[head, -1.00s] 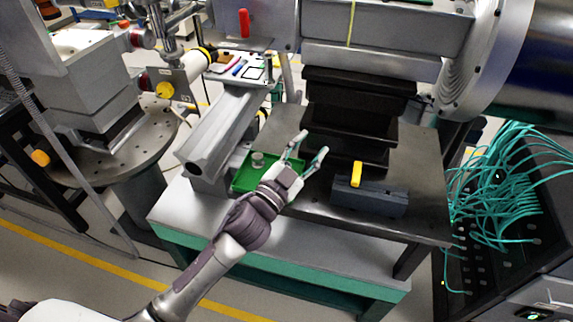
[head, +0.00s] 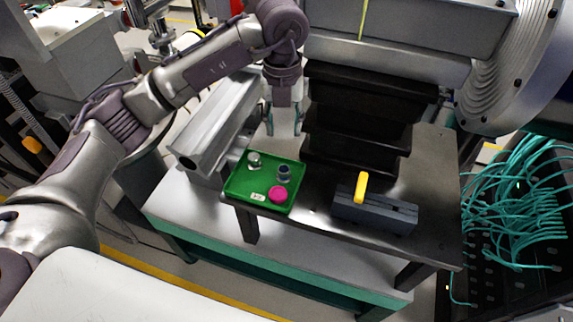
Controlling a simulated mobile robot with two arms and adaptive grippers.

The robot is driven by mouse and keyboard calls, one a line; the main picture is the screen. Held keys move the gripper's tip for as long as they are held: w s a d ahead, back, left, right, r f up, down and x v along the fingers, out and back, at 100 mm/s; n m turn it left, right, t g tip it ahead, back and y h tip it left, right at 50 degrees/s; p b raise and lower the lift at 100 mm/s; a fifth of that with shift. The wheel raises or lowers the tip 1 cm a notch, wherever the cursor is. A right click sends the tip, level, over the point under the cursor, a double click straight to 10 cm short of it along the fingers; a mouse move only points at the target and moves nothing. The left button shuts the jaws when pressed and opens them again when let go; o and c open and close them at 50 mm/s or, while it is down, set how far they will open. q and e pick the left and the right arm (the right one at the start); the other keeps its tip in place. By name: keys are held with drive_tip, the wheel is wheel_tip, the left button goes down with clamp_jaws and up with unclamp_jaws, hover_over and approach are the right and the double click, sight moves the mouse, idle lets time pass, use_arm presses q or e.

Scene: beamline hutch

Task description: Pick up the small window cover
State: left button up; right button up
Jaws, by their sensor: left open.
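A green tray (head: 240,185) lies on the dark table. It holds a silver knobbed piece (head: 254,160), a dark blue-grey round cap (head: 284,173) and a bright pink round piece (head: 278,194). I cannot tell for certain which of these is the small window cover. My left gripper (head: 284,130) points down, open and empty, just beyond the tray's far edge in the picture. Its fingers are apart from the pieces. My right gripper is out of view.
A dark grey block with a yellow handle (head: 360,187) sits right of the tray. A black stepped stage (head: 350,125) stands behind, close to my gripper's right. A grey rail (head: 215,125) runs at the left. Teal cables (head: 515,190) hang at the right.

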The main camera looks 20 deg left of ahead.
use_arm(q)
drive_tip(key=p, duration=0.2)
approach(283, 168)
wheel_tip(283, 168, down, 5)
drive_tip(key=shift+w+d+f, duration=0.1)
drive_tip(key=shift+d, duration=0.1)
wheel_tip(283, 168, down, 5)
drive_tip(key=shift+f, duration=0.1)
clamp_jaws()
drive_tip(key=shift+a+r, duration=0.15)
drive_tip(key=shift+r, duration=0.35)
drive_tip(key=r, duration=0.2)
drive_tip(key=r+b, duration=0.1)
drive_tip(key=r, duration=0.1)
drive_tip(key=r+b, duration=0.1)
drive_tip(key=r, duration=0.1)
drive_tip(key=shift+s+a, duration=0.2)
drive_tip(key=shift+s, duration=0.15)
drive_tip(key=s+a+b, duration=0.4)
drive_tip(key=s+a, duration=0.8)
drive_tip(key=s, duration=0.2)
drive_tip(key=shift+s+a, duration=0.2)
drive_tip(key=shift+a, duration=0.1)
